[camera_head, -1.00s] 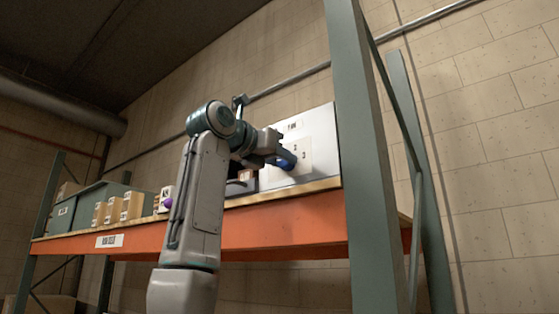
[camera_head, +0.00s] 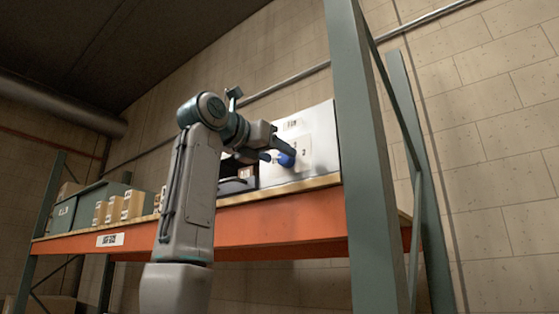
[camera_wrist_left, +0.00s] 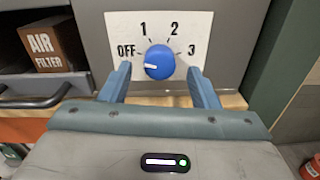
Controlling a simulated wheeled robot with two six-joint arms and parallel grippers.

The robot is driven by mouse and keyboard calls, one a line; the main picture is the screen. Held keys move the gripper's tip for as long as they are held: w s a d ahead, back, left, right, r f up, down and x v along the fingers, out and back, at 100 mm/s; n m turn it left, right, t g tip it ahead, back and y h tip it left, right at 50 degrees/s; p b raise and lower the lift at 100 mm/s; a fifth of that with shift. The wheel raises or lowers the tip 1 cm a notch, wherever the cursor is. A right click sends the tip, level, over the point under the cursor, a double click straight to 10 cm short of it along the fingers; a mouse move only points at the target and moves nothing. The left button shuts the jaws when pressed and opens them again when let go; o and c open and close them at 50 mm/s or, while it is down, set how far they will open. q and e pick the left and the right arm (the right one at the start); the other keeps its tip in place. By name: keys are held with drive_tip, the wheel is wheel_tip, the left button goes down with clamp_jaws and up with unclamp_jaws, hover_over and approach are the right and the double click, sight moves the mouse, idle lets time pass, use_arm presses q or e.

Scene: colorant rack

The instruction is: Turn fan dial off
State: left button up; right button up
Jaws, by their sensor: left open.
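The blue fan dial (camera_head: 287,160) sits on the front of a pale box on the shelf. In the left wrist view the dial (camera_wrist_left: 159,62) is round, with a white mark pointing left, close to the OFF label (camera_wrist_left: 126,50) and slightly below it. The white plate (camera_wrist_left: 190,28) also reads 1, 2 and 3. My left gripper (camera_head: 276,149) is open in front of the dial. In the left wrist view the two blue fingers of this gripper (camera_wrist_left: 158,78) stand apart below the dial, left and right, holding nothing. My right gripper is not seen.
An air filter box (camera_wrist_left: 53,43) stands left of the dial box, behind a dark handle (camera_wrist_left: 45,100). A green rack post (camera_head: 362,160) rises to the right. The orange shelf beam (camera_head: 270,232) runs below. Small boxes (camera_head: 115,208) and a grey-green bin (camera_head: 83,208) stand farther left.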

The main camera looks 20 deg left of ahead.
use_arm(q)
drive_tip(key=b+v, duration=0.5)
drive_tip(key=v, duration=0.3)
drive_tip(key=shift+s+a, duration=0.2)
drive_tip(key=shift+s, duration=0.1)
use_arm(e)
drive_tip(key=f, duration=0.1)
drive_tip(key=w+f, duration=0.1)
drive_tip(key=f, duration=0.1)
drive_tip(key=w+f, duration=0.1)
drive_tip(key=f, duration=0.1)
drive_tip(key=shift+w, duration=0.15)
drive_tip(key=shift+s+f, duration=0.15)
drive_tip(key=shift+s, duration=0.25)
use_arm(q)
drive_tip(key=shift+f, duration=0.1)
